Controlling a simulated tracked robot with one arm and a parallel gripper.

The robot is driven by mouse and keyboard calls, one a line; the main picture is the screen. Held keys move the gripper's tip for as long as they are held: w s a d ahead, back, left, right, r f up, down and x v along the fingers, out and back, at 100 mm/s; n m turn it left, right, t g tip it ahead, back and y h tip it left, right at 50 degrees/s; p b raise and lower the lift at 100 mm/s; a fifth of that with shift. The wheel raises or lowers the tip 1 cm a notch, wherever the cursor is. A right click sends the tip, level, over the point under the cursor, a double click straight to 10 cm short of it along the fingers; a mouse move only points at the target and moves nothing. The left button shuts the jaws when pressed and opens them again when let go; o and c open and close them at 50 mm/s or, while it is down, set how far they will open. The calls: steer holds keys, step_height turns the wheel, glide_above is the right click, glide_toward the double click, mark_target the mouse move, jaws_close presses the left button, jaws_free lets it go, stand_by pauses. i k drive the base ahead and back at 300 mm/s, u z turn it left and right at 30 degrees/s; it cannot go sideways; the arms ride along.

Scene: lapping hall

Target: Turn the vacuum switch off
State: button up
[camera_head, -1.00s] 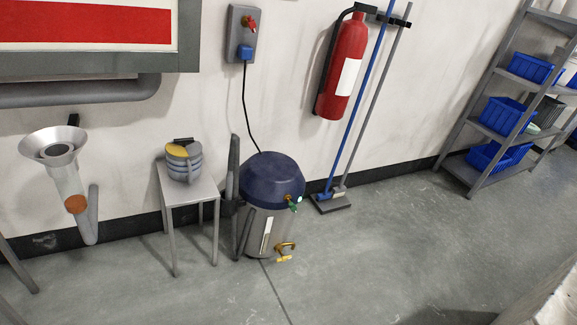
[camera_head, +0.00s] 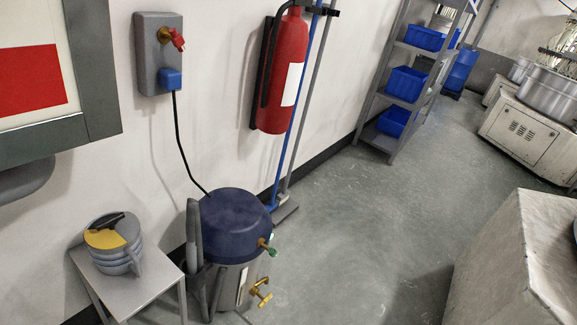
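A grey box (camera_head: 153,78) is fixed to the wall at the upper left. On it is a small red handle (camera_head: 177,41) on a brass-coloured base, tilted down to the right. A blue plug (camera_head: 170,79) sits below the handle. A black cord (camera_head: 182,150) runs from the plug down to a metal drum with a dark blue domed lid (camera_head: 235,215) on the floor. The drum has a green-tipped valve (camera_head: 270,249) and a brass tap (camera_head: 260,292) on its side. No label names the vacuum switch. My gripper is not in view.
A fire extinguisher (camera_head: 282,80) hangs right of the box, with poles beside it. A small table (camera_head: 150,287) holding stacked grey pieces (camera_head: 113,245) stands left of the drum. A pale block (camera_head: 515,265) fills the lower right. The floor between is clear.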

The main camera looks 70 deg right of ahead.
mark_target(272, 251)
steer(key=z, duration=0.65)
steer(key=i, duration=1.15)
steer(key=z, duration=0.85)
steer(key=k, duration=0.65)
steer(key=z, duration=0.25)
steer(key=i, duration=0.7)
steer(key=u, duration=0.15)
